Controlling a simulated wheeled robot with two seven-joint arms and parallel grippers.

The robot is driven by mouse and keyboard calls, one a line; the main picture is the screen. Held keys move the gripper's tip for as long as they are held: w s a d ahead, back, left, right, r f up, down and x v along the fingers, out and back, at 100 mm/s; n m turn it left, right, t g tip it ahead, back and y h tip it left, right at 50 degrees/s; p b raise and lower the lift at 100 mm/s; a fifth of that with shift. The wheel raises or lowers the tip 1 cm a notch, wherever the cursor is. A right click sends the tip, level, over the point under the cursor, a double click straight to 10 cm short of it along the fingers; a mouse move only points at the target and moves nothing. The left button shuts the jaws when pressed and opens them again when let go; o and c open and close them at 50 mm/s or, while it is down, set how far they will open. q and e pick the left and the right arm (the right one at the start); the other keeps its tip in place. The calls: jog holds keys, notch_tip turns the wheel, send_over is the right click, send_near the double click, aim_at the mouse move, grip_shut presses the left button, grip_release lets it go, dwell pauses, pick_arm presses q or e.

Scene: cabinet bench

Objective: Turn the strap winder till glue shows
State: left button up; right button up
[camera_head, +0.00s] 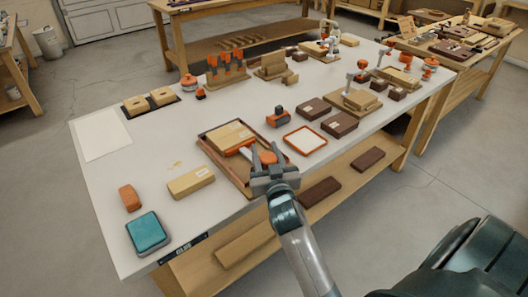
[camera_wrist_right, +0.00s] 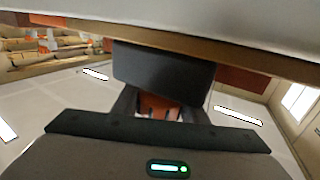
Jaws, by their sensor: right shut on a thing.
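A brown tray (camera_head: 214,151) on the bench's near edge holds a light wooden block (camera_head: 228,136) with a pale strap and orange parts. The orange strap winder (camera_head: 267,157) sits at the tray's right side. My right gripper (camera_head: 269,168) is at the winder and shut on it, its fingers hiding part of it. In the right wrist view, a dark block (camera_wrist_right: 163,75) is close in front of the fingers, and orange shows between them (camera_wrist_right: 158,105). No glue can be made out at the joint. My left gripper is not in view.
An orange-rimmed white tray (camera_head: 305,140) and dark blocks (camera_head: 338,123) lie right of the work. A wooden block (camera_head: 190,182), an orange block (camera_head: 130,197) and a teal pad (camera_head: 147,233) lie left.

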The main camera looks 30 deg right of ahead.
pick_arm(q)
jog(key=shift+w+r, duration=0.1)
pick_arm(e)
jog(key=shift+r, duration=0.15)
jog(key=o, duration=1)
jog(key=shift+o, duration=0.2)
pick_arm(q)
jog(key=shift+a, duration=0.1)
pick_arm(e)
jog(key=shift+s+f, duration=0.1)
jog(key=shift+f, duration=0.1)
